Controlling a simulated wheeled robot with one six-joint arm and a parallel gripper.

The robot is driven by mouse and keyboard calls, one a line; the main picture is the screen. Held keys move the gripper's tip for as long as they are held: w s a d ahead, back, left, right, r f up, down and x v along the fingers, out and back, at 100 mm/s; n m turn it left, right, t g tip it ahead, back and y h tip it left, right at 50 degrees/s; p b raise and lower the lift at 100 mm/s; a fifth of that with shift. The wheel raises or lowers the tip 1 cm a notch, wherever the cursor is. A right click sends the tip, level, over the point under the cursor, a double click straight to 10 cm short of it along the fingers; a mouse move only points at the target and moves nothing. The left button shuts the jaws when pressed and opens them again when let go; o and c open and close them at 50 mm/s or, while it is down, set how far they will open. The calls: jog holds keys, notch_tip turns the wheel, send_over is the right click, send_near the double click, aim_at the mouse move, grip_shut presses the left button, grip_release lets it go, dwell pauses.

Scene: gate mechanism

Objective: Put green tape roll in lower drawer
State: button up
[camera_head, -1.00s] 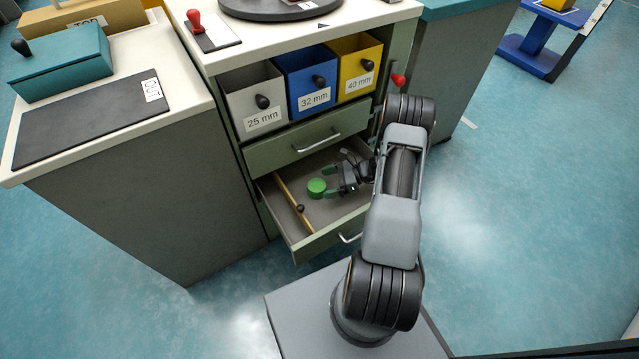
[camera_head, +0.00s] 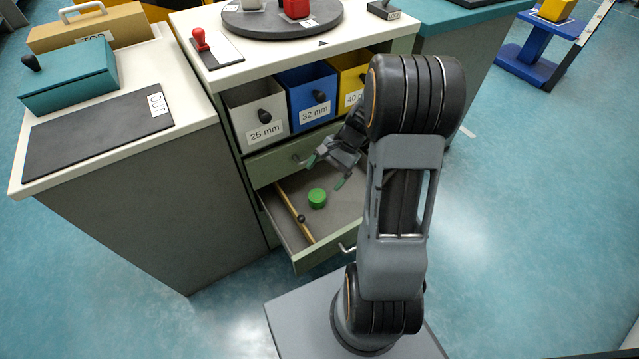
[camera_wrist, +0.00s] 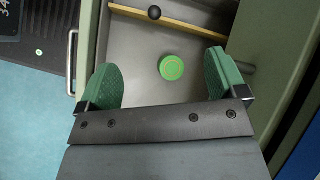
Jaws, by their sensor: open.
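The green tape roll (camera_head: 317,198) lies flat on the floor of the open lower drawer (camera_head: 347,205), to the right of a wooden divider (camera_head: 293,212). In the wrist view the roll (camera_wrist: 172,68) shows beyond and between my fingertips, apart from both. My gripper (camera_head: 326,172) is open and empty, above the drawer and behind the roll in the head view. Its two green finger pads (camera_wrist: 165,80) are spread wide. The drawer's right part is hidden behind my arm.
Above the drawer are a closed upper drawer (camera_head: 262,167) and bins marked 25 mm (camera_head: 257,112), 32 mm (camera_head: 306,96) and 40 mm (camera_head: 352,72). A dark knob (camera_wrist: 154,13) sits on the divider. The floor left of the drawer is clear.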

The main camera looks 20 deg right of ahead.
jog(key=s+a+r+n+t+h, duration=0.3)
jog(key=s+a+r+n+h, duration=0.4)
jog(key=s+r+n, duration=0.3)
jog(key=shift+r+n+t, duration=0.3)
jog(key=shift+r+n, duration=0.1)
jog(key=shift+n, duration=0.3)
jog(key=shift+s, duration=0.1)
